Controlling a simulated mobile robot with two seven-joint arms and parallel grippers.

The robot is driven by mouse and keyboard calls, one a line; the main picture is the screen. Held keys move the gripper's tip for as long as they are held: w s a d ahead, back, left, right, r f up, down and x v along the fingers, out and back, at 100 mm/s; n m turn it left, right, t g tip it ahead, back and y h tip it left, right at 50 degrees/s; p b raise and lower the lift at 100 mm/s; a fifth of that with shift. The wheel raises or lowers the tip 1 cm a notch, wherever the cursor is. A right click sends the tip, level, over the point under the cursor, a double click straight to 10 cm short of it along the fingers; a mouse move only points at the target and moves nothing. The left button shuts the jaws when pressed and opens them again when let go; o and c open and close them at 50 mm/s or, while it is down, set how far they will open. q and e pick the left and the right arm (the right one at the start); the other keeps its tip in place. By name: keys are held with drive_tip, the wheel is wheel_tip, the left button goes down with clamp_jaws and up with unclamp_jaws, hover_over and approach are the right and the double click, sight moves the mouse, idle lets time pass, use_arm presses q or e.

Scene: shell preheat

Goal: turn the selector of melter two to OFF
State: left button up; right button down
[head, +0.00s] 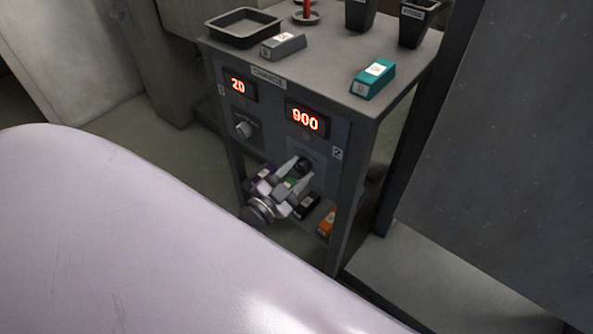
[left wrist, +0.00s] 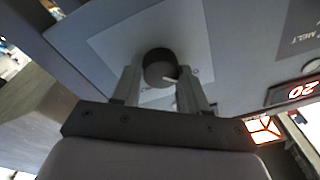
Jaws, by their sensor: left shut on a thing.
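The selector of melter two is a round dark knob (left wrist: 158,66) on a pale plate in the left wrist view. A small white mark shows on its lower right; I cannot read its setting. My left gripper (left wrist: 160,80) is shut on this knob, one finger on each side. In the head view my left gripper (head: 300,168) is at the cabinet front, below the red display reading 900 (head: 306,119) and beside the label 2 (head: 337,153). The knob is mostly hidden there. My right gripper is not in view.
The cabinet top (head: 330,62) holds a dark tray (head: 243,42), a grey block (head: 283,46), a teal block (head: 373,79) and dark cups. Small boxes, one orange (head: 327,222), lie on the lower shelf.

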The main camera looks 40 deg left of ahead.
use_arm(q)
drive_tip(key=o, duration=1)
drive_tip(key=shift+o, duration=0.2)
drive_tip(key=shift+s, duration=0.5)
drive_tip(key=s+p, duration=0.1)
drive_tip(key=s, duration=0.5)
drive_tip(key=shift+a+f, duration=0.25)
drive_tip(key=shift+f, duration=0.15)
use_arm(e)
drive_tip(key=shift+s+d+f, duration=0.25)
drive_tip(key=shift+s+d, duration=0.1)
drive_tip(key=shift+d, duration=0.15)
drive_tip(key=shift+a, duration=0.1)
